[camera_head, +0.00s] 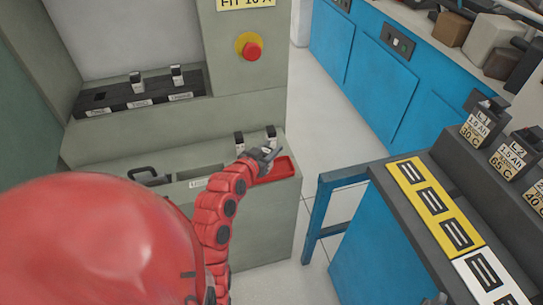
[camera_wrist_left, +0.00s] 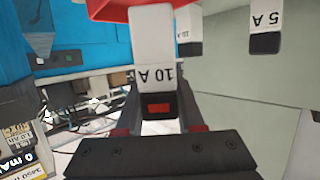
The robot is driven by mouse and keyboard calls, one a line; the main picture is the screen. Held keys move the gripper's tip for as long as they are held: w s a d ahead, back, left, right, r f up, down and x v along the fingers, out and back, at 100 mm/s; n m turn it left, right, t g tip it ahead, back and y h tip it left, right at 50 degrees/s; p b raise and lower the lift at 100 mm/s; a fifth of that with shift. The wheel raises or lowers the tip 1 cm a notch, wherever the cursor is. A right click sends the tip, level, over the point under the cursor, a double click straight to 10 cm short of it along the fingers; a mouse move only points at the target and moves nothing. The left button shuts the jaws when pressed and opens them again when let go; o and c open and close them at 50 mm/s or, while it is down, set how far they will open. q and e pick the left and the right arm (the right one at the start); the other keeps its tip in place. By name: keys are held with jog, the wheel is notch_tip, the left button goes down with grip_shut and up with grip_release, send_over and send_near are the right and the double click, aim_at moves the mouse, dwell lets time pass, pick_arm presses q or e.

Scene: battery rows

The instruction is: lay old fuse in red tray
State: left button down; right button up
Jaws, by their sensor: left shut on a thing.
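My left gripper (camera_head: 266,154) is over the red tray (camera_head: 283,168) on the grey cabinet's ledge. In the left wrist view my left gripper (camera_wrist_left: 160,112) is shut on a white fuse (camera_wrist_left: 153,50) marked 10 A, with a black end and a red window. The red tray's edge (camera_wrist_left: 112,9) shows at the top of that view. I cannot tell whether the held fuse touches the tray. Two other fuses stand behind the tray, one at left (camera_head: 239,142) and one at right (camera_head: 271,132). My right gripper is not in view.
Two fuses (camera_head: 137,82) (camera_head: 178,76) sit in the black fuse block (camera_head: 116,95); its left position looks empty. A red button (camera_head: 251,50) is on the cabinet. A blue bench (camera_head: 365,240) with batteries (camera_head: 483,122) stands at right, across a floor gap.

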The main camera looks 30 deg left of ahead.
pick_arm(q)
jog(key=f, duration=0.1)
jog(key=w+f, duration=0.1)
jog(key=f, duration=0.1)
jog(key=shift+w+a+f, duration=0.3)
jog(key=shift+f, duration=0.1)
jog(key=shift+f, duration=0.15)
jog(key=c, duration=0.5)
grip_release()
jog(key=shift+r, duration=0.2)
